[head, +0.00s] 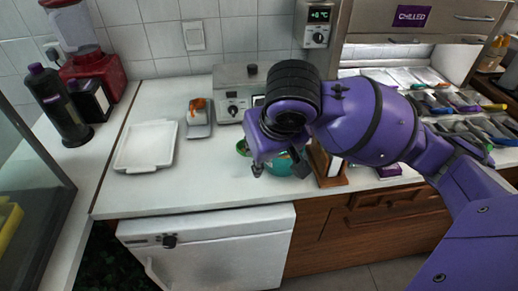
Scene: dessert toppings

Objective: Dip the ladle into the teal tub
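The teal tub (280,168) stands on the white counter in the middle of the head view, largely covered by my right arm. My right gripper (279,168) is over or just in front of the tub. Its dark finger parts show at the lower end of the purple wrist, but their gap and anything between them cannot be made out. No ladle can be clearly identified. A small green rounded thing (242,147) shows just left of the wrist, partly hidden. My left gripper is out of view.
A white tray (146,147) lies at the left on the counter. A small scale-like device (198,122) with an orange item and a grey appliance (230,94) stand behind. A wooden holder (329,166) is right of the tub. The counter front left of the tub is clear.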

